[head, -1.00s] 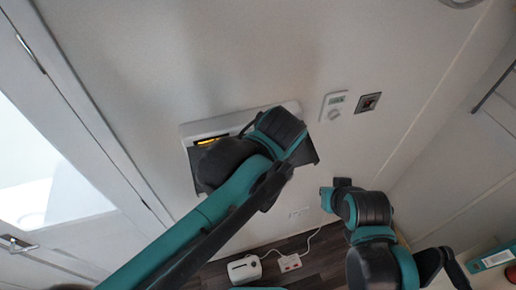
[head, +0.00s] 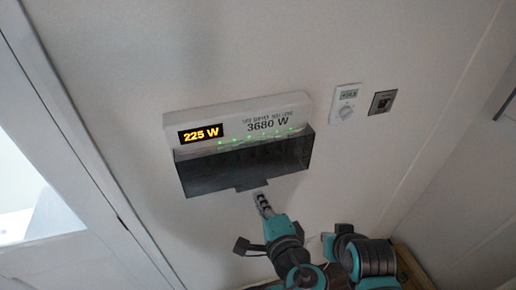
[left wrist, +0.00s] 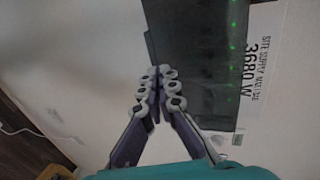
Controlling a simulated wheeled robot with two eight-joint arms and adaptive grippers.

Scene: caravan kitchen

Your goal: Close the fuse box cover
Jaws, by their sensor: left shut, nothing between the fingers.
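The fuse box (head: 235,112) is a white wall unit with a lit "225 W" display and "3680 W" print. Its dark, see-through cover (head: 245,165) spans the lower front, with a small tab at its bottom edge. Green lights show along and through the cover's upper part. I cannot tell whether the cover is fully against the box. My left gripper (head: 263,204) is shut and empty, just below the tab. In the left wrist view its fingertips (left wrist: 157,85) meet near the edge of the dark cover (left wrist: 190,60). My right gripper is not in view.
A white thermostat (head: 345,102) and a small dark-faced wall plate (head: 383,102) are right of the fuse box. A door frame (head: 85,140) stands at the left. The wall around the box is otherwise clear. My right arm is at the lower right.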

